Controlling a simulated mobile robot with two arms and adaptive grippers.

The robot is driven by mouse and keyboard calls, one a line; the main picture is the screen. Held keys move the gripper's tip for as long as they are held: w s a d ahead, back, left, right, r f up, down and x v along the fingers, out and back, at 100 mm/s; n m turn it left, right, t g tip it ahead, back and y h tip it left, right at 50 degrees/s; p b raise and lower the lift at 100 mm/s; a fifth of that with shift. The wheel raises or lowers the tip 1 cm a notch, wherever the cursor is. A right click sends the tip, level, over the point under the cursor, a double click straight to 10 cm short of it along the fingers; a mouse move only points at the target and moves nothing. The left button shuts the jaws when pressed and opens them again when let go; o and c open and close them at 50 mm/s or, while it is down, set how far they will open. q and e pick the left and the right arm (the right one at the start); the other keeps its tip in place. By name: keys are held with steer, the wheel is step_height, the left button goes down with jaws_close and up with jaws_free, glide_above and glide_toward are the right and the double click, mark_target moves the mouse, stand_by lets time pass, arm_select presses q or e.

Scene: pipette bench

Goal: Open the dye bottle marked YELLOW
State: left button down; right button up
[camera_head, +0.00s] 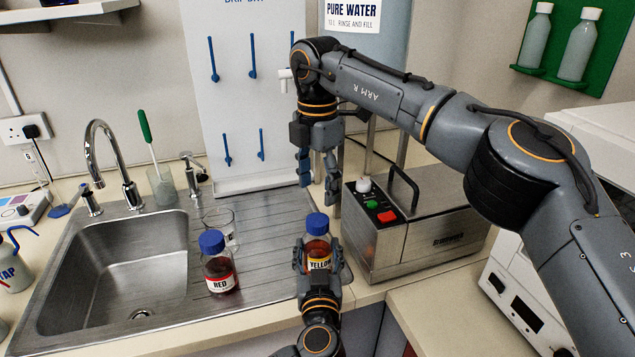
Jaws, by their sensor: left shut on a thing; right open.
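The dye bottle marked YELLOW (319,247) stands upright at the right end of the steel drainer, with its blue cap (317,223) on. My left gripper (319,262) comes from below and is shut around the bottle's body, with its fingers at either side of the label. My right gripper (318,188) points down above and behind the blue cap, with its fingers apart and empty. It does not touch the cap. Whether the bottle's base touches the drainer is hidden by my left gripper.
A RED dye bottle (220,264) with a blue cap stands left of the YELLOW one, with a glass beaker (220,222) behind it. A steel bath with buttons (420,235) stands close on the right. The sink (120,270) is at the left.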

mark_target(317, 219)
steer(key=m, duration=0.8)
steer(key=shift+f, duration=4.05)
steer(key=shift+c, duration=0.2)
